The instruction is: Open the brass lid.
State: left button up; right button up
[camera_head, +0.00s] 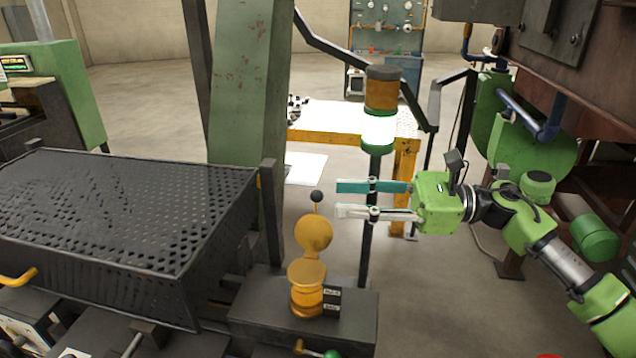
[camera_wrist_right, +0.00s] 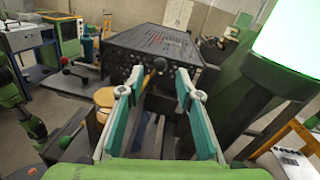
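The brass lid (camera_head: 313,233) is a round yellow disc standing steeply tilted above the brass pot (camera_head: 306,298). A thin stem with a black ball knob (camera_head: 316,196) rises from its upper edge. In the right wrist view the ball knob (camera_wrist_right: 160,63) shows beyond and between the fingertips. My right gripper (camera_head: 338,199) is open and empty, pointing left, to the right of the knob with a gap visible. It also shows open in the right wrist view (camera_wrist_right: 158,90). My left gripper is not seen in the head view.
The pot stands on a dark block (camera_head: 255,318) with small black labels. A perforated dark box (camera_head: 120,210) stands at left, beside a green column (camera_head: 247,90). A pole with a lit signal lamp (camera_head: 379,130) stands just behind my right gripper.

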aim_at(317, 202)
jog(key=shift+w+a+p, duration=0.15)
jog(key=shift+a+p, duration=0.4)
jog(key=shift+a, duration=0.95)
jog(key=shift+w+a+p, duration=0.1)
jog(key=shift+a+p, duration=0.45)
jog(key=shift+a, duration=0.95)
grip_shut()
